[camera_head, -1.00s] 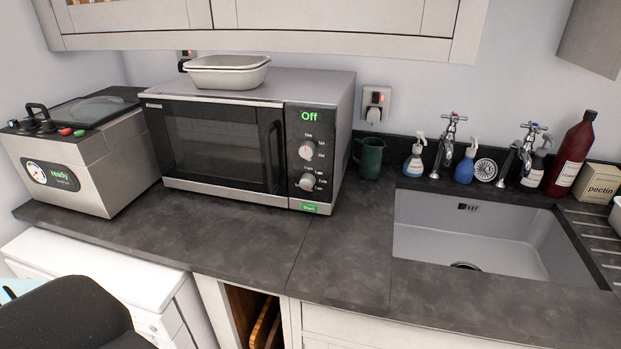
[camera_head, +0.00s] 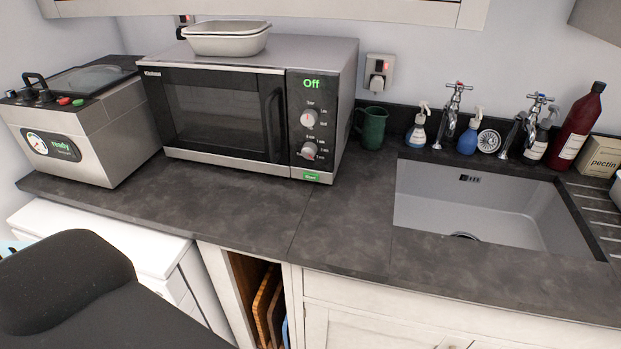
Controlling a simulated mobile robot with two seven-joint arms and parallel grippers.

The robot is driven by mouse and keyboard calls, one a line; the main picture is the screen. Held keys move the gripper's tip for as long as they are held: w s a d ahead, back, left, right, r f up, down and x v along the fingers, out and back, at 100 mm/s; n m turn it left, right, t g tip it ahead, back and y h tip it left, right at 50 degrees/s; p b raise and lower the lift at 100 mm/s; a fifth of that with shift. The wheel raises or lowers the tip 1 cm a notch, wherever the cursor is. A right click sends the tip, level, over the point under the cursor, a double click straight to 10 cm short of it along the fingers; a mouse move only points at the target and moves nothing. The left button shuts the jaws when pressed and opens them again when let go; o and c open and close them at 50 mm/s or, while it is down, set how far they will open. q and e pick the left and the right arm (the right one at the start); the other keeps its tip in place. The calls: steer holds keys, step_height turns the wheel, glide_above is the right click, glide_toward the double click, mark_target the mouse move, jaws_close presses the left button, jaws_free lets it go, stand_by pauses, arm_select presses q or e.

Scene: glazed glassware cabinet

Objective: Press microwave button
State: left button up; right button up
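The microwave (camera_head: 217,112) stands on the dark counter, left of the sink, with its door shut. Its display (camera_head: 311,83) reads "Off" in green. Two round knobs (camera_head: 309,118) sit below the display, one above the other. A small green button (camera_head: 312,176) with a label is at the bottom right of its front panel. Neither of my grippers is in view, and nothing covers the button.
A lidded container (camera_head: 227,38) sits on top of the microwave. A steel appliance (camera_head: 78,128) reading "ready" stands at left. A green mug (camera_head: 373,128) and several bottles line the back by the sink (camera_head: 480,205). A black chair (camera_head: 65,270) is at lower left. The counter (camera_head: 240,215) before the microwave is clear.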

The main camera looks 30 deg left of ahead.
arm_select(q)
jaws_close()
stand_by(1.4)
